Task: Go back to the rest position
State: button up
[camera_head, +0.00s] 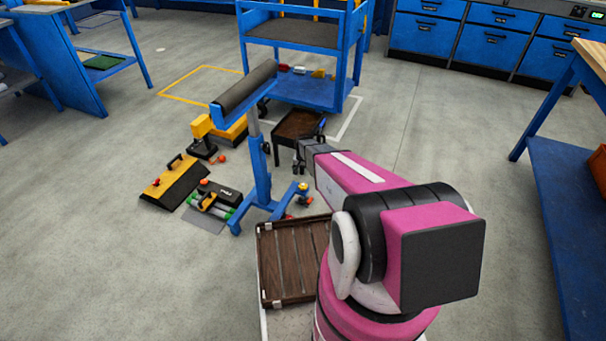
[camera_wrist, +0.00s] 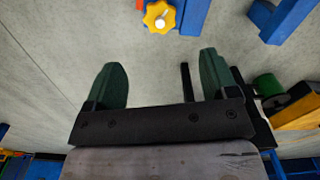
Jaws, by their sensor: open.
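My gripper (camera_wrist: 160,80) is open in the wrist view. Its two dark green fingers stand apart with only grey floor between them, and it holds nothing. In the head view my pink and white arm reaches forward, and its far end is beside the blue roller stand (camera_head: 260,165). The fingers are hard to make out there. A yellow star-shaped knob (camera_wrist: 160,16) on blue metal shows beyond the fingertips in the wrist view. The stand carries a dark roller (camera_head: 246,88) on top.
A brown slatted tray (camera_head: 290,262) lies just left of my arm's base. A black and yellow ramp (camera_head: 175,182) and tools lie on the floor left of the stand. A blue cart (camera_head: 305,35) stands behind. A blue workbench (camera_head: 565,170) is at right.

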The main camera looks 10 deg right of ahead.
jog(key=s+r+n, duration=0.4)
jog(key=s+r, duration=2.3)
jog(key=r, duration=0.4)
jog(key=m, duration=0.4)
send_over(303, 186)
notch_tip(303, 186, down, 31)
notch_tip(303, 186, down, 11)
jog(key=shift+w+r, duration=0.1)
jog(key=c, duration=0.9)
